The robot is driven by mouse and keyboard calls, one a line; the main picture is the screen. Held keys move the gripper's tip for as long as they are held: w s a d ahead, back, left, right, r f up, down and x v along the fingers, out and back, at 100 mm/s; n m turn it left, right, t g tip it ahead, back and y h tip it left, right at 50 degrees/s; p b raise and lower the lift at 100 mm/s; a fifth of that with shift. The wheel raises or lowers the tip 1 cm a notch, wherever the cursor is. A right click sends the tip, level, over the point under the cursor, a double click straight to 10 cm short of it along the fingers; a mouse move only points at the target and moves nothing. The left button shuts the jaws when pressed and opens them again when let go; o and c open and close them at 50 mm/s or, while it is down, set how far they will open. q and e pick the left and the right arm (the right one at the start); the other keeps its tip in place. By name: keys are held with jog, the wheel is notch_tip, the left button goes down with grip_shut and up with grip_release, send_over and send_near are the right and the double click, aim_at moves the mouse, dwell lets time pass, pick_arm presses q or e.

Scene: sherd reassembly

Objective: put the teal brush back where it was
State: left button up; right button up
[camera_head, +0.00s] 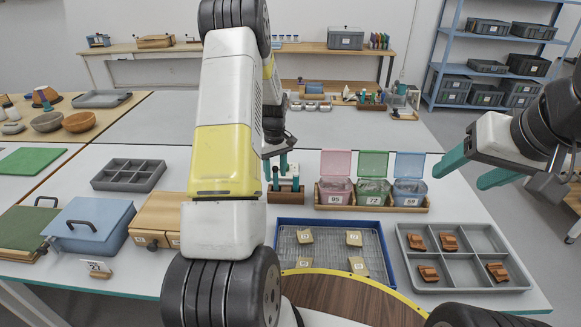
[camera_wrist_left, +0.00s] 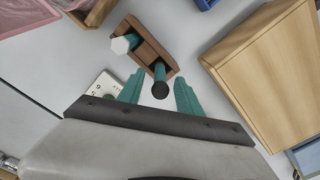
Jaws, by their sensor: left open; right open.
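The wooden brush holder (camera_head: 286,195) stands on the white table and also shows in the left wrist view (camera_wrist_left: 150,43). A teal brush with a dark end (camera_wrist_left: 160,82) stands in one slot of it. A second teal-handled piece with a pale hexagonal end (camera_wrist_left: 122,45) stands in another slot. My left gripper (camera_head: 276,165) is open above the holder, partly hidden by my arm in the head view. In the left wrist view its fingers (camera_wrist_left: 159,77) are on either side of the dark-ended brush, apparently apart from it. My right gripper (camera_head: 488,167) is open and empty at the right.
Lidded pink, green and blue boxes (camera_head: 372,190) stand in a wooden rack right of the holder. A blue-rimmed tray with sherds (camera_head: 281,228) and a grey divided tray (camera_head: 460,262) lie in front. A wooden box (camera_head: 158,218) and blue box (camera_head: 90,222) stand left.

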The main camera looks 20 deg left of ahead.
pick_arm(q)
notch_tip(320, 180, up, 8)
jog(key=shift+r, duration=0.2)
jog(key=s+d+r+m+t, duration=0.1)
jog(key=s+d+r+m, duration=0.1)
jog(key=s+d+r, duration=0.3)
jog(key=s+d+r+m+t+h, duration=0.1)
jog(key=s+r, duration=0.2)
jog(key=r, duration=0.4)
jog(key=s+d+r+m+t, duration=0.1)
jog(key=s+d+r+m, duration=0.1)
jog(key=s+d+r, duration=0.3)
jog(key=s+d+r+m+t, duration=0.1)
jog(key=s+d+r+m, duration=0.1)
jog(key=s, duration=0.5)
jog(key=s+d+r+m+t+h, duration=0.1)
jog(key=s+d+r+m+t, duration=0.1)
jog(key=s, duration=0.6)
jog(key=shift+s+d+r+m, duration=0.2)
jog(key=shift+s+r+m, duration=0.05)
jog(key=shift+r+m, duration=0.35)
